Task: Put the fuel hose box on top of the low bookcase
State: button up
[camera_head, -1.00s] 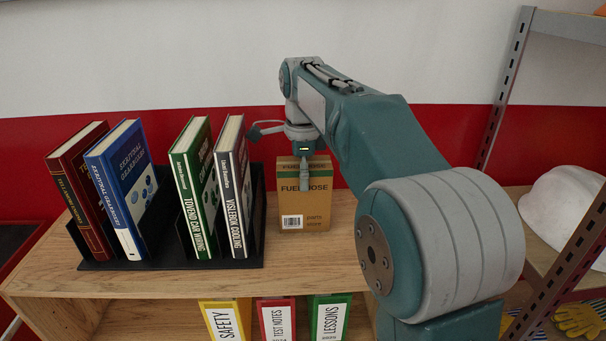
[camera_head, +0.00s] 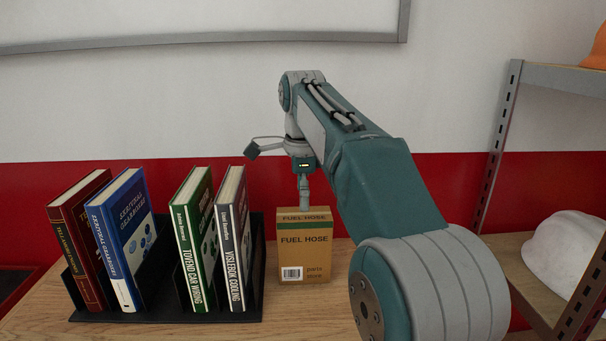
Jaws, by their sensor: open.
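The fuel hose box (camera_head: 304,259), brown with a green band near its top, stands upright on the wooden top of the low bookcase (camera_head: 210,331). It is just right of the black book rack. My gripper (camera_head: 304,199) is open and hangs just above the front of the box's top, pointing down. One finger shows in front; the other side of the gripper is hard to make out. The gap between fingertip and box is small, and I cannot tell if they touch.
A black rack (camera_head: 160,312) with several upright books stands left of the box. A metal shelf unit (camera_head: 508,130) with a white helmet (camera_head: 568,250) stands at the right. The red and white wall is behind. Bare wood lies between box and arm.

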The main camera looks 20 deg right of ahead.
jog(key=shift+r, duration=2.65)
jog(key=shift+s+n, duration=0.4)
jog(key=shift+s, duration=0.15)
jog(key=s+f+n+t, duration=0.2)
jog(key=s+f+n, duration=0.7)
jog(key=s, duration=0.3)
jog(key=s+f+n+t, duration=0.3)
jog(key=s+f+n, duration=0.7)
jog(key=s, duration=0.3)
jog(key=shift+s+d+f+t, duration=0.2)
jog(key=shift+f+t, duration=0.1)
jog(key=shift+f, duration=0.1)
